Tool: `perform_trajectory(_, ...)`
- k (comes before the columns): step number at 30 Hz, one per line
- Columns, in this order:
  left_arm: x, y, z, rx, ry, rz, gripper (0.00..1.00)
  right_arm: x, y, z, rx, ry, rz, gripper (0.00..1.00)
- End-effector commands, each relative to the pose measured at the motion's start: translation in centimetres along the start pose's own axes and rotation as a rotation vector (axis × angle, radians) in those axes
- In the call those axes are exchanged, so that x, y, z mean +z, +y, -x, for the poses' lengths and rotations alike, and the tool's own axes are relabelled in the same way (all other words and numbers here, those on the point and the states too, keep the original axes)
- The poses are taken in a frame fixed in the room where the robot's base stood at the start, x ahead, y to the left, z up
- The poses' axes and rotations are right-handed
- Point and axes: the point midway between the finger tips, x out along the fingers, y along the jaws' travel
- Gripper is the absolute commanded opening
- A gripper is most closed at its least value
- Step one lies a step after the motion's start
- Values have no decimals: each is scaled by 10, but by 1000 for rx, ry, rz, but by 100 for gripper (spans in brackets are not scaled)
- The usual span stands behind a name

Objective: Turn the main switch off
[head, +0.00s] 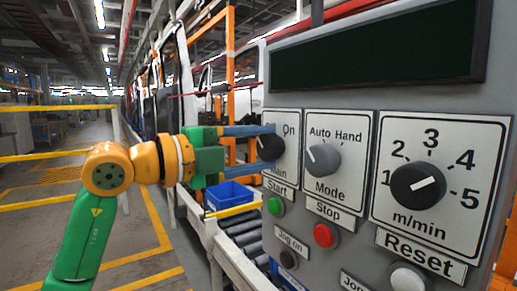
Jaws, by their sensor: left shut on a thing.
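The main switch is a black round knob (269,148) on a white plate at the left edge of the grey control panel (348,233). The label "On" shows at its upper right, and "Main" shows partly below it. My left gripper (266,149) reaches in from the left, with one blue finger above the knob and one below. It is shut on the knob. The fingers hide the left part of the plate and any label there. I cannot tell clearly which way the knob points. My right gripper is not in view.
Right of the switch are the grey Mode knob (323,159) and the black m/min knob (417,185). Below are the green Start button (275,206), red Stop button (325,235) and pale Reset button (408,278). A dark display (375,50) tops the panel. A blue crate (230,195) stands behind.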

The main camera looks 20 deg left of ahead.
Motion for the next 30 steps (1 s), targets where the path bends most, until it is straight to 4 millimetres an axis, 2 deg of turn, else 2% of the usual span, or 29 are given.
perform_trajectory(8,0,-2,0,-6,0,1,3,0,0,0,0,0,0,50)
perform_trajectory(9,0,-2,0,-6,0,1,67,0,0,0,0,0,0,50)
perform_trajectory(12,0,-2,0,-5,0,0,89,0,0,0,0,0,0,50)
perform_trajectory(21,0,0,4,-2,-1,0,89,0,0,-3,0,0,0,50)
perform_trajectory(30,1,2,61,-5,-3,-1,89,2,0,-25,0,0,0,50)
